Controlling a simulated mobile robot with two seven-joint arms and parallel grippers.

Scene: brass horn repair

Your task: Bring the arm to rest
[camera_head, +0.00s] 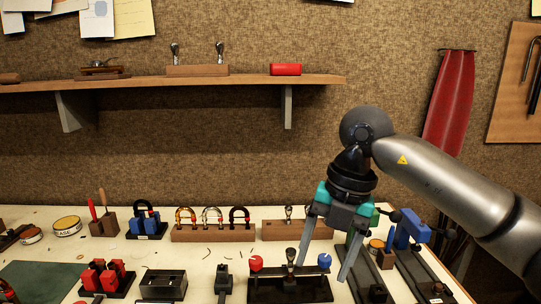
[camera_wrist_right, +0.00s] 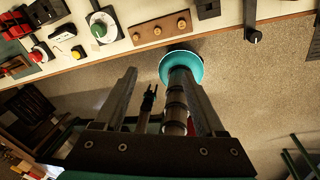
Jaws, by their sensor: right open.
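My right arm (camera_head: 445,185) comes in from the right in the head view. Its right gripper (camera_head: 323,271) points down over the front right of the workbench, its two grey fingers spread apart with nothing held between them. In the right wrist view the right gripper (camera_wrist_right: 158,72) also shows its fingers wide apart. A teal, round flared thing with a ringed grey shaft (camera_wrist_right: 181,66) shows between the fingers there; I cannot tell what it is or how far off. My left gripper is not in view.
The pale workbench (camera_head: 195,258) carries many tools. A black stand with red and blue knobs (camera_head: 290,285) is near my fingers in the picture. A rack of padlock-like shackles (camera_head: 212,232) stands behind. A wooden shelf (camera_head: 170,83) hangs on the wall. The air above the bench's left side is free.

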